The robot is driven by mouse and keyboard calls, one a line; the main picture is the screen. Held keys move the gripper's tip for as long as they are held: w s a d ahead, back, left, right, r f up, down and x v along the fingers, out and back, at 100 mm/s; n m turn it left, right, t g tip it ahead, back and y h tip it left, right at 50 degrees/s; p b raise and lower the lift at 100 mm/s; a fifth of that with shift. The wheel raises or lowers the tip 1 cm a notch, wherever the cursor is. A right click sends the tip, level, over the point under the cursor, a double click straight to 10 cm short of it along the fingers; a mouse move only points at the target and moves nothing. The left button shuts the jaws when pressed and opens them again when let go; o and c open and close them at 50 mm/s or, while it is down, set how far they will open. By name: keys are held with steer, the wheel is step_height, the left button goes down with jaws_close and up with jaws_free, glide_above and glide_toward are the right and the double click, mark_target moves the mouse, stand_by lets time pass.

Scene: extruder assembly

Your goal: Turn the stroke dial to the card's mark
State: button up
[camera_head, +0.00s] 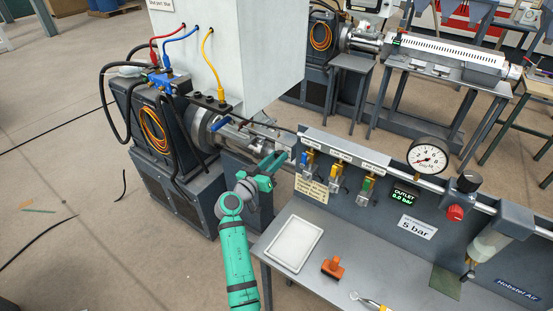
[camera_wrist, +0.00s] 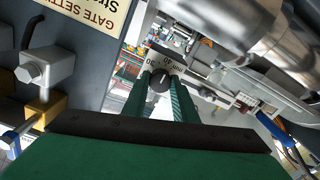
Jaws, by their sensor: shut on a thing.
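The stroke dial (camera_wrist: 159,80) is a small dark round knob with a white pointer line, seen in the wrist view. A pale scale plate (camera_wrist: 157,58) with numbers, one reading 40, shows behind it. My gripper (camera_wrist: 160,88) has its green fingers on both sides of the knob and is shut on it. In the head view my gripper (camera_head: 272,168) reaches to the machine's front end, and the dial cannot be made out there. The cream card (camera_wrist: 92,14) reads "GATE SETTING" upside down, cut off at the frame edge. The card (camera_head: 311,189) also shows in the head view, too small to read.
A pressure gauge (camera_head: 428,156) and red knob (camera_head: 455,213) are further right. A white tray (camera_head: 295,243) and orange-brown tool (camera_head: 333,267) lie on the bench. Metal machine cylinders (camera_wrist: 235,25) are close by.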

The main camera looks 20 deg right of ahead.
stand_by(0.4)
steer(key=o, duration=1)
steer(key=shift+o, duration=0.2)
steer(key=v, duration=1)
steer(key=shift+s+a, duration=0.3)
